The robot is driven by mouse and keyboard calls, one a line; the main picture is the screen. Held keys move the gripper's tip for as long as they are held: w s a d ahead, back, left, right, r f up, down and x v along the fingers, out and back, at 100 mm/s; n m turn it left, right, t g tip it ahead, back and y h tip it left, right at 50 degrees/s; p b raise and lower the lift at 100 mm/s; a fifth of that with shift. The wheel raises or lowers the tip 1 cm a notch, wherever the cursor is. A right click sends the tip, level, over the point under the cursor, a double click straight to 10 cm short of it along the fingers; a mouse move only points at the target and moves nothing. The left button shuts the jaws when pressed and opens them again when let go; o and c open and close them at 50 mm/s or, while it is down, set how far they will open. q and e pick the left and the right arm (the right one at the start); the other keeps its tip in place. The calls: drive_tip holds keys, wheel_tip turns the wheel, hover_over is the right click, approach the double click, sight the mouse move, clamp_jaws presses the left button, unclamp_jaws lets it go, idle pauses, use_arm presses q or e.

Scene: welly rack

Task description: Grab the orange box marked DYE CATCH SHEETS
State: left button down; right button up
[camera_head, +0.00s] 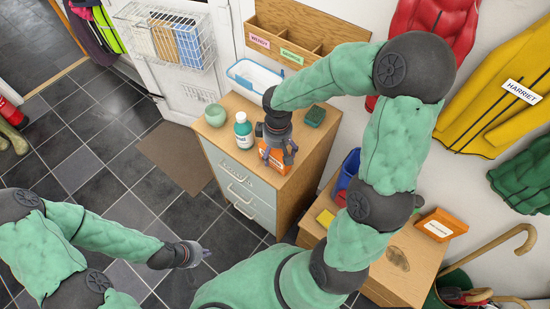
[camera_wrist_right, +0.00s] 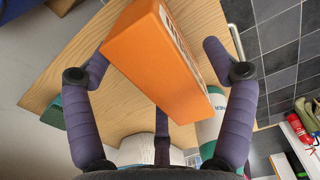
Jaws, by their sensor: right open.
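An orange box (camera_head: 275,160) stands on the wooden top of the drawer cabinet (camera_head: 215,133), partly hidden by my right gripper (camera_head: 274,148). In the right wrist view the orange box (camera_wrist_right: 155,65) lies between the spread purple fingers of my right gripper (camera_wrist_right: 158,50). The fingers are open, with visible gaps beside the box.
A white bottle with a teal label (camera_head: 242,130) and a green bowl (camera_head: 215,115) stand left of the box. A white-and-blue tray (camera_head: 255,76) and a dark green block (camera_head: 315,117) are behind.

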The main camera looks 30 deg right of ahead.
wheel_tip(320, 180, down, 3)
drive_tip(key=shift+r+b, duration=0.2)
drive_tip(key=shift+b, duration=0.1)
drive_tip(key=shift+c, duration=0.3)
drive_tip(key=c, duration=1.2)
drive_tip(key=shift+c, duration=0.2)
drive_tip(key=shift+r, duration=0.1)
